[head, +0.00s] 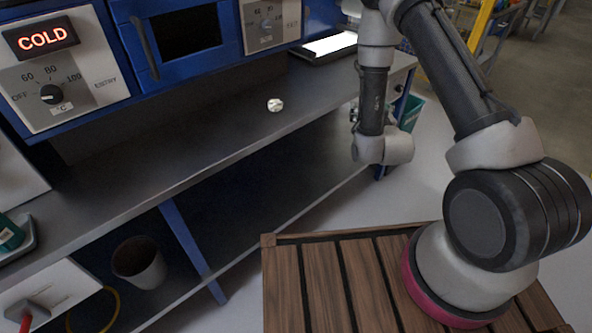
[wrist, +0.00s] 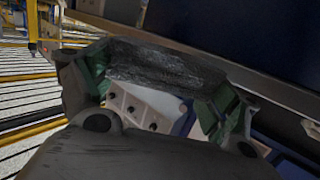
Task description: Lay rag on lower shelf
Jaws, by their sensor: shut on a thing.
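My gripper (wrist: 155,92), with green finger pads, is shut on the rag (wrist: 165,65) in the wrist view. The rag is a dark grey, crumpled, streaked cloth spanning between the two fingers. In the head view my arm reaches down at the bench's right end; the gripper and the rag are mostly hidden there behind my wrist. The lower shelf (head: 275,185) is a dark board under the worktop, its right stretch bare. I cannot tell the rag's height relative to the shelf.
A small pale crumpled item (head: 275,105) lies on the worktop (head: 205,135). A teal bin (head: 411,112) stands by the right end. Blue heater units line the back.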

